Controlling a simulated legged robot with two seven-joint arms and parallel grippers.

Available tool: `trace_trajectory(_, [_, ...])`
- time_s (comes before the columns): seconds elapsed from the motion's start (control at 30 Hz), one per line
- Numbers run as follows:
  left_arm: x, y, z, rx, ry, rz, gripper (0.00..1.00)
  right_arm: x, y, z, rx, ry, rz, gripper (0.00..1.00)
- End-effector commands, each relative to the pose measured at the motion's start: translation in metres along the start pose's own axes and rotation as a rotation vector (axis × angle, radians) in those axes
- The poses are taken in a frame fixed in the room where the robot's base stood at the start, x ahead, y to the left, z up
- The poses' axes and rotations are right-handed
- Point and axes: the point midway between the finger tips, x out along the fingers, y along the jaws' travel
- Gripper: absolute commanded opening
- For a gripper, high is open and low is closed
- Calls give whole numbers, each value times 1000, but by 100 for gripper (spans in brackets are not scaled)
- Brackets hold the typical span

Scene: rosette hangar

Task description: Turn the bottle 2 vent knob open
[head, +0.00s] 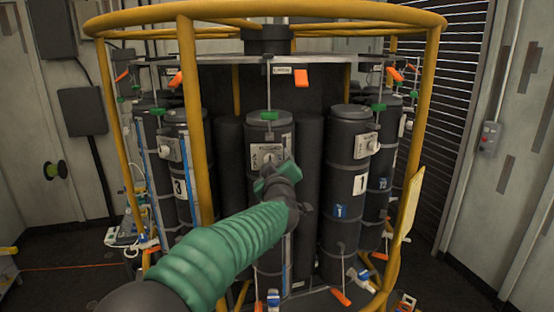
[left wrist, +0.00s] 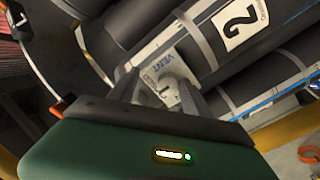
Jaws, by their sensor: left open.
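Bottle 2 (head: 270,130) is a dark upright cylinder in the middle of the rosette. The number 2 label (left wrist: 240,22) on it shows in the left wrist view. A pale vent plate (head: 257,150) sits high on its front; it also shows in the left wrist view with VENT lettering (left wrist: 166,61). The white vent knob (left wrist: 172,88) lies between the fingers of my left gripper (left wrist: 162,95). The gripper is open, and I cannot tell whether the fingers touch the knob. In the head view my left gripper (head: 270,175) covers the lower part of the plate.
A yellow ring frame (head: 186,80) surrounds the bottles, with uprights left and right. Bottle 3 (head: 180,210) stands to the left and bottle 1 (head: 345,215) to the right, each with a vent plate. Orange and green tags hang around the top.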

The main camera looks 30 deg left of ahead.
Motion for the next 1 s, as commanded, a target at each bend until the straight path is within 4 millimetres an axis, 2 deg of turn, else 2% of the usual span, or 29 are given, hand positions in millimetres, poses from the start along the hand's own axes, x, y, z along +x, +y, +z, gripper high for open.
trace_trajectory(0.2, [3, -1, -2, 0, 5, -1, 51, 0, 0, 0, -1, 0, 0, 36])
trace_trajectory(0.6, [-1, 2, 2, 3, 3, -3, 0, 0, 0, 0, -1, 0, 0, 36])
trace_trajectory(1.0, [0, 0, 3, 0, -2, -3, 0, 1, 0, 0, -1, 0, 0, 36])
